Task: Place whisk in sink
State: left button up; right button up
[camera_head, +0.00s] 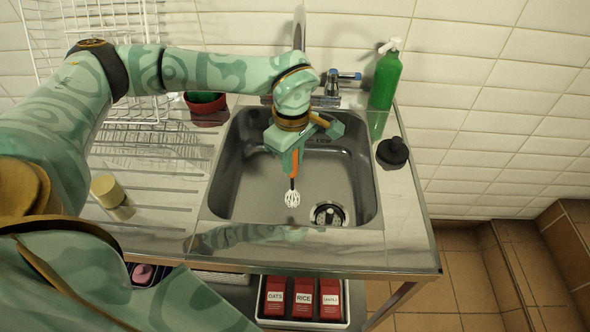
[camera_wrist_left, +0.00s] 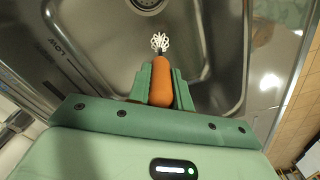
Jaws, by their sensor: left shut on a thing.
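The whisk (camera_head: 292,197) has white wire loops and an orange handle. My left gripper (camera_head: 291,165) is shut on the handle and holds the whisk over the sink basin, loops pointing down. In the left wrist view the orange handle of the whisk (camera_wrist_left: 161,80) sits between the two green fingers of my left gripper (camera_wrist_left: 161,85), with the loops beyond. The steel sink (camera_head: 250,190) is empty, with a round drain at its lower right; its basin also fills much of the left wrist view (camera_wrist_left: 205,70). I cannot tell whether the loops touch the basin floor. My right gripper is not in view.
A green bottle (camera_head: 385,78) and a black round object (camera_head: 392,152) stand right of the sink. The faucet (camera_head: 331,88) is behind it. A wire rack (camera_head: 150,140), a dark red pot (camera_head: 206,108) and a cream-topped jar (camera_head: 112,195) are on the left. Red tins (camera_head: 303,297) sit below.

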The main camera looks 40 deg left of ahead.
aim_at(294, 169)
pick_arm(q)
notch_tip(294, 169, down, 4)
jog(key=shift+w+d+b, duration=0.1)
jog(key=shift+w+b, duration=0.05)
jog(key=shift+b, duration=0.6)
jog(key=shift+r, duration=0.15)
jog(key=o, duration=0.9)
notch_tip(294, 169, up, 12)
jog(key=p, duration=0.4)
jog(key=shift+r, duration=0.1)
